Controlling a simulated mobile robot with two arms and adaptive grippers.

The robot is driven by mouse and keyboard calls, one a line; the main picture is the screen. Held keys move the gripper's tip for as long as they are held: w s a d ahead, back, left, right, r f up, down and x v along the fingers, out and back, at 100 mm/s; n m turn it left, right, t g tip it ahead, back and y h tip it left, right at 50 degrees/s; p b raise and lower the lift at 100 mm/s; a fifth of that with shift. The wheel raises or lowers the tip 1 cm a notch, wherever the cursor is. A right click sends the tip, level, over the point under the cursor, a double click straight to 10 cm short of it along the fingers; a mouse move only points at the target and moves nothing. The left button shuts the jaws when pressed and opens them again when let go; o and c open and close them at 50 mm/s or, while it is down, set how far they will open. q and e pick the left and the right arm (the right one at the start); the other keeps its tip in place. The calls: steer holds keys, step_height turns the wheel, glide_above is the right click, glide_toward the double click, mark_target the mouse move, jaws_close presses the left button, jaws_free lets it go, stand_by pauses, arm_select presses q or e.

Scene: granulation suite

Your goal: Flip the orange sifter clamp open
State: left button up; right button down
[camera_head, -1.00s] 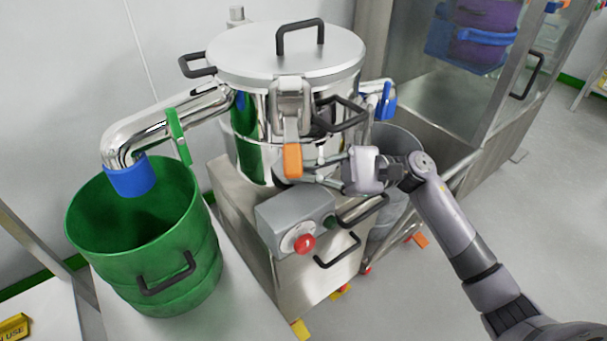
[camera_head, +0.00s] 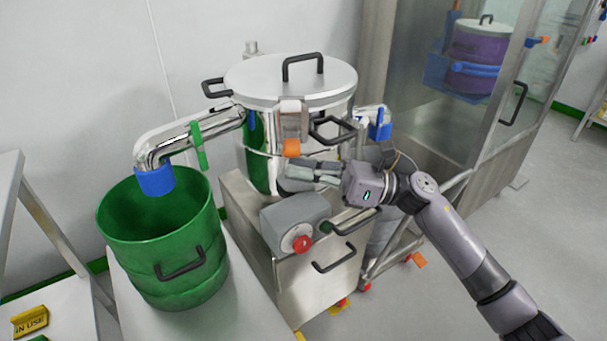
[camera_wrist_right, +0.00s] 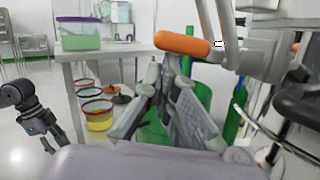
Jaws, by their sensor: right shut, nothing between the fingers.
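The orange clamp handle (camera_head: 291,147) is on the front of the steel sifter (camera_head: 262,150), below its lid. In the head view it looks short, pointing outward; in the right wrist view the orange handle (camera_wrist_right: 182,43) lies level, joined to metal links at its right. My right gripper (camera_head: 290,178) is shut and empty just below the handle. In the wrist view its fingertips (camera_wrist_right: 172,62) are close under the handle; whether they touch it I cannot tell. A dark gripper, apparently my left one (camera_wrist_right: 50,145), shows at the left of the wrist view, its fingers unclear.
A black sifter handle (camera_head: 333,131) juts out right of the clamp. Below are a grey control box (camera_head: 290,222) with a red button (camera_head: 302,244). A green drum (camera_head: 165,270) stands left under the steel spout (camera_head: 190,140). Open floor lies at the right.

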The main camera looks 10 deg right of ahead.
steer(key=shift+r, duration=0.85)
steer(key=shift+s, duration=0.1)
